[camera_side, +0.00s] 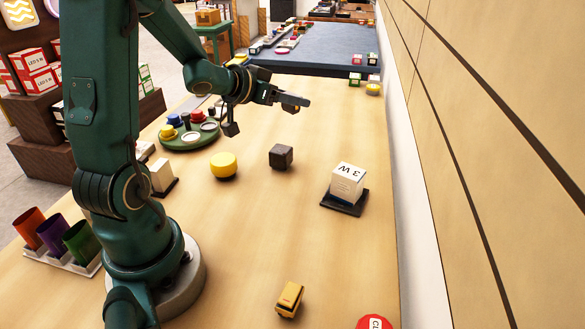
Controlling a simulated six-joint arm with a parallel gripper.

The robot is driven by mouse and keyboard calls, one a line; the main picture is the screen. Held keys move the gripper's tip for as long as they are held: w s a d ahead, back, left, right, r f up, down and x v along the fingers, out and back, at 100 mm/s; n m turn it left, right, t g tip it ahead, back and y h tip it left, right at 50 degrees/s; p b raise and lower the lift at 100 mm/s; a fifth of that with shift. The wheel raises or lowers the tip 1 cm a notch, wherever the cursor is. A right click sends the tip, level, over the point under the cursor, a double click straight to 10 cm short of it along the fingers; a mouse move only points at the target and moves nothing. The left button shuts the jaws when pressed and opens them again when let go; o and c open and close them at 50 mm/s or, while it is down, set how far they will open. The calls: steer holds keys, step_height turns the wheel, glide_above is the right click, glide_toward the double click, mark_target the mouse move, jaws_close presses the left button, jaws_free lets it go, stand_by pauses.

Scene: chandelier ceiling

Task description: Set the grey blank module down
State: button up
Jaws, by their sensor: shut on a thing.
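My gripper (279,96) is above the far part of the wooden table, pointing right. It is shut on a small flat grey piece (295,101), which looks like the grey blank module. The piece is held in the air, clear of the table, and the fingers partly hide it. It is small in this view, so its exact tilt is hard to tell.
A dark grey cube (281,157) and a yellow round block (223,165) stand on the table (240,235). A green round tray (172,143) holds several coloured pieces. A white box (347,181) sits on a dark base (339,208). A yellow toy (289,299) is in front.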

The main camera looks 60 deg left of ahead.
steer(key=s+a+f+n+g+y, duration=0.3)
steer(key=s+a+n+g+y, duration=0.7)
steer(key=s+a, duration=0.55)
steer(key=n+t, duration=0.1)
steer(key=t, duration=0.1)
glide_above(253, 145)
steer(key=shift+h, duration=0.3)
step_height(253, 145, down, 7)
steer(key=shift+f, duration=2)
steer(key=shift+f, duration=0.2)
steer(key=o, duration=1.4)
steer(key=shift+c, duration=0.2)
steer(key=shift+r, duration=0.1)
